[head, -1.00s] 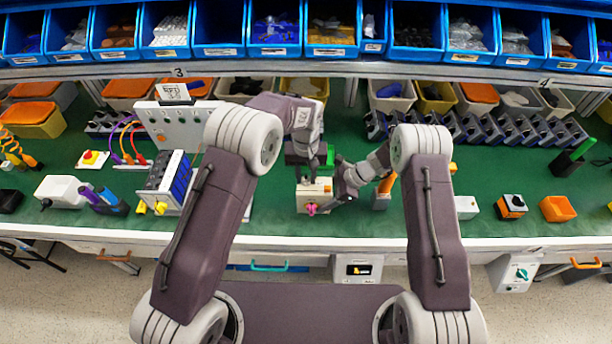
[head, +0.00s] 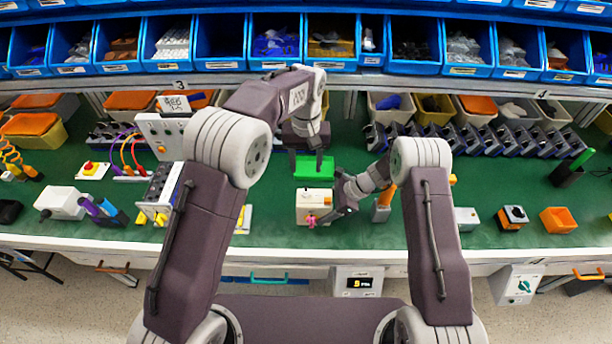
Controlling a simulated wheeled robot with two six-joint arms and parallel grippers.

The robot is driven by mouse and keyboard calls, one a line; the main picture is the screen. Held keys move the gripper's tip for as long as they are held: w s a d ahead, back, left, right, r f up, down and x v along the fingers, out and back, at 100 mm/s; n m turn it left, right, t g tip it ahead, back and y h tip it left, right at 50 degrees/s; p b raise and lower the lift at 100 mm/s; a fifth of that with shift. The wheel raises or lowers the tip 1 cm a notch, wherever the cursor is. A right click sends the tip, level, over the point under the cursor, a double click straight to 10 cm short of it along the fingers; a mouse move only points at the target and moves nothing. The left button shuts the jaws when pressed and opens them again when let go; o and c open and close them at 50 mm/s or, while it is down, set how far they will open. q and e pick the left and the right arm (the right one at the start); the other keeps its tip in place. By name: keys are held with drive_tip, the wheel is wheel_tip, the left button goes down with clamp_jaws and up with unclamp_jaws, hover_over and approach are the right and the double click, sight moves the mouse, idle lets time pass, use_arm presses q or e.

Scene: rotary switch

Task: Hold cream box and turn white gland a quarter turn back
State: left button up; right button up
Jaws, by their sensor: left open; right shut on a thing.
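The cream box (head: 314,201) stands on the green bench top near its front edge. A small pink knob (head: 311,220) is on its front, and a small red spot shows on its top. My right gripper (head: 334,207) is shut on the cream box from the right; its fingers hide part of that side. My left gripper (head: 319,158) is open and empty, pointing down behind and above the cream box, over a bright green block (head: 313,167). I cannot make out the white gland; it is too small or hidden.
A white panel unit (head: 163,135) with cables stands at the left. An orange-handled tool (head: 383,205) is close to the right of my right gripper.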

use_arm(q)
drive_tip(key=shift+r, duration=0.5)
use_arm(e)
drive_tip(key=o, duration=1.5)
